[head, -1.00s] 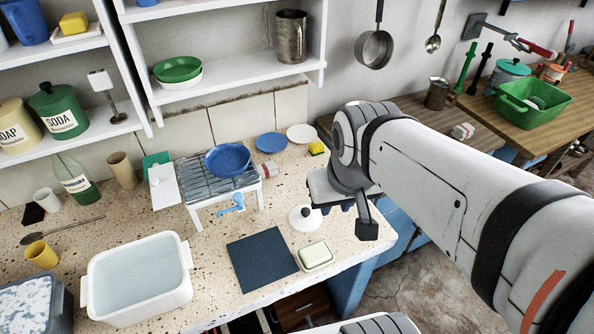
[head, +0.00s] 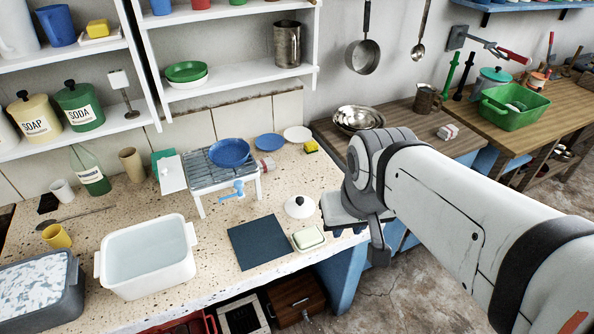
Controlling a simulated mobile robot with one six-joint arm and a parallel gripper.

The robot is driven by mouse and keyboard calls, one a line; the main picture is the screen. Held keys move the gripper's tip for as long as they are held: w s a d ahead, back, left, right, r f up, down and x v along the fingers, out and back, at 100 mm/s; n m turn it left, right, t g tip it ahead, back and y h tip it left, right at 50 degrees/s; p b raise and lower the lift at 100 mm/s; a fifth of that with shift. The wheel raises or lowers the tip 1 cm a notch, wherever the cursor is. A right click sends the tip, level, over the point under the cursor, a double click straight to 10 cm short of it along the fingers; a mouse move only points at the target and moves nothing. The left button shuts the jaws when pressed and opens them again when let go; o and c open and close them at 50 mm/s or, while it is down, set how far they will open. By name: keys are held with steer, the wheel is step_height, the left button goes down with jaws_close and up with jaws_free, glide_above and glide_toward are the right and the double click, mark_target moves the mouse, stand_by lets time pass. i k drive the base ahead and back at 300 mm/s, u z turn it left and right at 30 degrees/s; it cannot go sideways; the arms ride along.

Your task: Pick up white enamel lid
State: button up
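The white enamel lid (head: 299,207) with a dark round knob lies on the speckled stone counter (head: 215,255), near its right end. It sits behind the soap dish (head: 308,238) and right of the dark square mat (head: 262,243). My gripper (head: 346,215) is just to the right of the lid, by the counter's right edge. Its fingers are mostly hidden behind my own arm and wrist, so I cannot see whether they are open or shut. The lid looks apart from the gripper and in full view.
A small rack stove (head: 205,175) with a blue pan (head: 230,152) stands behind and left of the lid. A blue plate (head: 270,141), a white plate (head: 297,134) and a yellow sponge (head: 311,146) lie at the back. A white basin (head: 148,258) stands at front left.

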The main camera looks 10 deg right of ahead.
mark_target(298, 207)
steer(key=u, duration=0.15)
steer(key=i, duration=0.5)
steer(key=z, duration=0.4)
steer(key=k, duration=0.55)
steer(key=z, duration=1.05)
steer(key=k, duration=0.9)
steer(key=z, duration=0.35)
steer(key=i, duration=1.1)
steer(key=u, duration=1.15)
steer(key=i, duration=0.8)
steer(key=u, duration=0.5)
